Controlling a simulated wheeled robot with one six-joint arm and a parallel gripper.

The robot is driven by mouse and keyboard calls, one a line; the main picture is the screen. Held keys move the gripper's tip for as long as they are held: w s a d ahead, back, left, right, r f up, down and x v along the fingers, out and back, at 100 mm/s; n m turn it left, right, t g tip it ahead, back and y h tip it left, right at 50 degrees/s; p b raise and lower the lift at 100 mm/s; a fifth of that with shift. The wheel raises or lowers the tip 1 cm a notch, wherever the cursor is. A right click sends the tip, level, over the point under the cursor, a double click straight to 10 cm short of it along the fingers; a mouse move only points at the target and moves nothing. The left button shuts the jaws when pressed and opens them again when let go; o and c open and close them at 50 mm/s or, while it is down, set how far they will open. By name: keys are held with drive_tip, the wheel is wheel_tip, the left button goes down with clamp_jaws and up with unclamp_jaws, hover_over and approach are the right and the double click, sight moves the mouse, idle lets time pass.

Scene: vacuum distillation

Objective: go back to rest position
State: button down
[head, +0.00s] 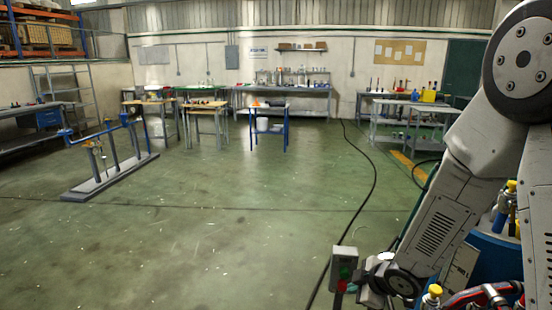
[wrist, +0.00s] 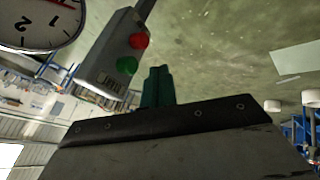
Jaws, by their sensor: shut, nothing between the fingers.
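My gripper (wrist: 157,75) shows in the wrist view as narrow green fingers, closed together with nothing held, beyond a dark bolted plate. A grey control box (wrist: 108,55) with a red button (wrist: 138,41) and a green button (wrist: 127,65) stands just left of the fingers, which look apart from both buttons. In the head view my arm bends down at the right, its wrist end close to the same control box (head: 345,256). The fingers cannot be made out clearly there.
A round dial gauge (wrist: 38,20) is close by at upper left in the wrist view. Blue equipment (head: 490,258) with yellow-capped valves stands behind my arm. A black cable (head: 372,180) crosses the floor. The open green floor (head: 225,215) is mostly clear; benches line the back.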

drive_tip(key=s+d+r+m+g+h, duration=0.4)
drive_tip(key=s+d+r+m+h, duration=0.3)
drive_tip(key=s+d, duration=0.35)
drive_tip(key=s+a+r+m+y, duration=0.1)
drive_tip(key=s+r+m, duration=0.3)
drive_tip(key=s+r, duration=0.5)
drive_tip(key=s+a+r+m+g+y, duration=0.1)
drive_tip(key=s+a+r+m+y, duration=0.1)
drive_tip(key=s+r, duration=0.7)
drive_tip(key=shift+s+a+r+m, duration=0.15)
drive_tip(key=shift+a+r+m, duration=0.4)
drive_tip(key=shift+a+m, duration=0.4)
